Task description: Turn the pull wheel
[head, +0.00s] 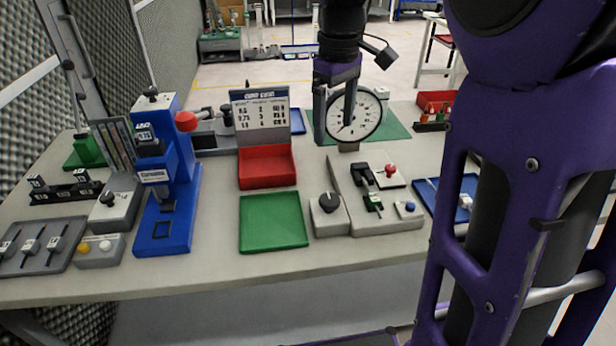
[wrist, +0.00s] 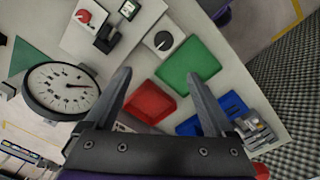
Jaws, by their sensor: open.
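No part is plainly marked as the pull wheel, and I cannot tell which one it is. Round candidates are the black knob (head: 328,203) on a grey box and the red ball (head: 186,121) on the blue press (head: 165,232). The black knob also shows in the wrist view (wrist: 163,40). My gripper (head: 334,132) is open and empty, fingers downward, above the back of the bench and in front of the white dial (head: 361,118). In the wrist view my gripper (wrist: 158,78) has its fingers wide apart, with the red bin (wrist: 150,102) beyond them. It touches no control that I can see.
A green tray (head: 273,222) lies in front of the red bin (head: 267,167) and its upright card (head: 261,113). A grey fixture with a red knob (head: 390,170) stands right of the black knob. Slider and button boxes (head: 98,250) crowd the left. My arm covers the right side.

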